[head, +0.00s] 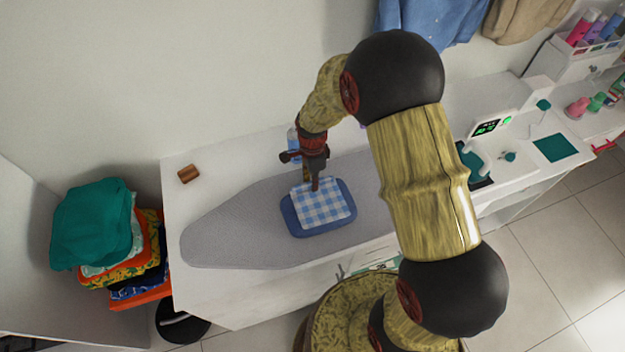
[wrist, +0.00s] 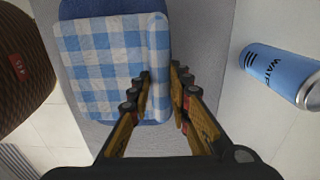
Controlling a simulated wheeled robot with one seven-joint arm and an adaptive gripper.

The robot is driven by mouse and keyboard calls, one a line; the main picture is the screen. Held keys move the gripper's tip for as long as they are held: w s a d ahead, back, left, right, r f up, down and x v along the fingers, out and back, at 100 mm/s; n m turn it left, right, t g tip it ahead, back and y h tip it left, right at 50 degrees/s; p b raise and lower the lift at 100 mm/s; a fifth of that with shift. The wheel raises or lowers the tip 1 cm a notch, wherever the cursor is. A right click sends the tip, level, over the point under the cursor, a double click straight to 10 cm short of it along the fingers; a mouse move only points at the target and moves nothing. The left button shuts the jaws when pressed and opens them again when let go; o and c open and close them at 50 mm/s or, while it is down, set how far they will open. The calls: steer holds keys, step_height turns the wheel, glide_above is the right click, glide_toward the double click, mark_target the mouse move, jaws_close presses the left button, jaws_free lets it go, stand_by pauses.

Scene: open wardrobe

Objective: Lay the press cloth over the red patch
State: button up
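The press cloth, a blue-and-white checked cloth (head: 325,206), lies over a blue folded piece or pad (head: 293,222) on the grey ironing board (head: 225,232). The blue rim shows around it. In the wrist view the cloth (wrist: 98,65) has a raised, roll-like strip along its right edge. My gripper (head: 311,182) is at the cloth's back edge. In the wrist view my gripper's fingertips (wrist: 160,75) stand either side of that strip, a small gap apart; I cannot tell whether they grip it. No red patch shows in either view.
A blue water bottle (wrist: 275,72) stands right of the gripper in the wrist view. A brown block (head: 188,174) is on the white top. Folded clothes (head: 100,235) are stacked at left. Garments (head: 430,22) hang behind. The board's left end is clear.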

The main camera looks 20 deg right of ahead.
steer(key=o, duration=0.5)
steer(key=shift+o, duration=0.2)
step_height(320, 180, up, 12)
stand_by(0.4)
